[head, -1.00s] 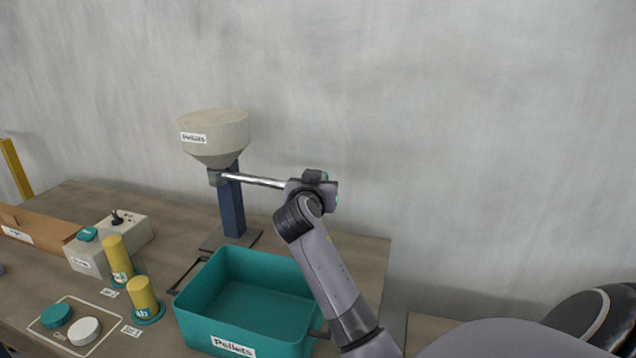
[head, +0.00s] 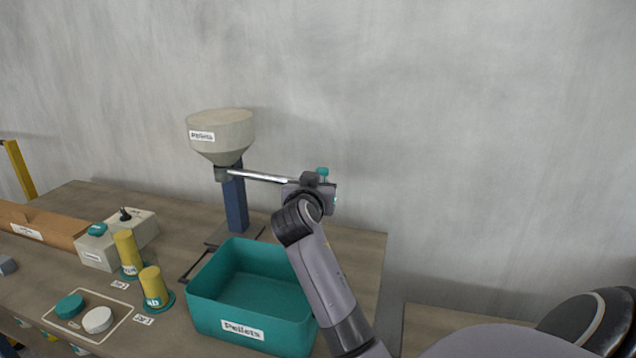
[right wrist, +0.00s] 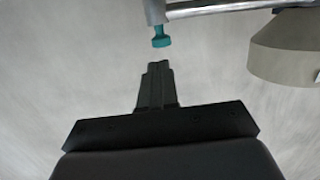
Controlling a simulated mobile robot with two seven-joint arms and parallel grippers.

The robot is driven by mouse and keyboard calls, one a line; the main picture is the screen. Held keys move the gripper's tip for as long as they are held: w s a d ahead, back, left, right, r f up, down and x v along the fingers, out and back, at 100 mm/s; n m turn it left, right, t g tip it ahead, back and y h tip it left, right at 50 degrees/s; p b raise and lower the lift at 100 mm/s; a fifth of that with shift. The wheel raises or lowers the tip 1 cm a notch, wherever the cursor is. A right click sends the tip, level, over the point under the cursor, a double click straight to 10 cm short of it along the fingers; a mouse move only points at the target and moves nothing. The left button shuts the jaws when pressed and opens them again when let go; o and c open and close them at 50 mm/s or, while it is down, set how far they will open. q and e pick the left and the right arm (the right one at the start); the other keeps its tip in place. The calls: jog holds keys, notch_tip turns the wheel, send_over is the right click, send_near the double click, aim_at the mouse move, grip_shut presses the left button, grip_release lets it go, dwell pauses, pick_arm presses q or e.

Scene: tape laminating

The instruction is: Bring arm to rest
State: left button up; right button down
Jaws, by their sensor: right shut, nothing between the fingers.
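My right gripper (right wrist: 158,68) is shut and empty in the right wrist view, its dark fingertips just apart from a small teal knob (right wrist: 160,41). In the head view my right arm reaches up from the bottom, and its wrist mostly hides the fingers. The teal knob (head: 323,171) shows just above the wrist, by the end of a metal bar (head: 258,177). The bar runs from the neck of a beige pellets hopper (head: 220,135), which also shows in the right wrist view (right wrist: 288,48). My left gripper is not in view.
A teal pellets bin (head: 252,316) stands below my right arm on the wooden table (head: 345,248). The hopper's blue post (head: 236,207) stands behind it. Yellow cylinders (head: 128,255), a grey control box (head: 136,232) and round buttons (head: 97,320) are at the left.

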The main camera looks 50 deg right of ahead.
jog(key=v, duration=0.7)
jog(key=shift+s+a+b, duration=0.2)
jog(key=shift+s+b, duration=0.2)
